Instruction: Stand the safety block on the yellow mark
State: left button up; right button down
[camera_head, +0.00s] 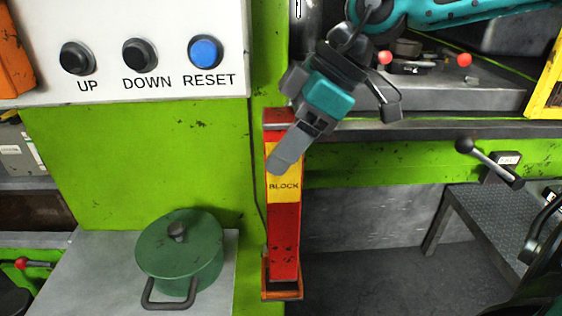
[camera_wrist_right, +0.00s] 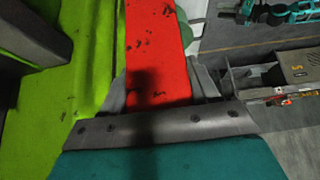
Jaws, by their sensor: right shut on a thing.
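The safety block (camera_head: 285,230) is a tall red post with a yellow band reading BLOCK. It stands upright against the front of the green press, its foot in a small orange-red holder (camera_head: 283,290). My right gripper (camera_head: 287,152) reaches down from above and is shut on the upper part of the block. In the right wrist view the block (camera_wrist_right: 157,45) runs between the two grey fingers (camera_wrist_right: 162,88). The fingers hide part of its upper end in the head view. I cannot make out the yellow mark. My left gripper is not in view.
A white panel (camera_head: 130,15) with UP, DOWN and RESET buttons is at upper left. A green lidded pot (camera_head: 180,255) stands on a grey surface left of the block. The press bed (camera_head: 450,100), a black-knobbed lever (camera_head: 490,163) and a metal step (camera_head: 490,215) are to the right.

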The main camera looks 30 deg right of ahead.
aim_at(283, 210)
jog(key=f, duration=0.3)
jog(key=shift+w+f, duration=0.25)
jog(key=shift+f, duration=0.05)
jog(key=shift+f, duration=0.2)
jog(key=shift+c, duration=1.4)
grip_release()
jog(key=shift+s, duration=0.1)
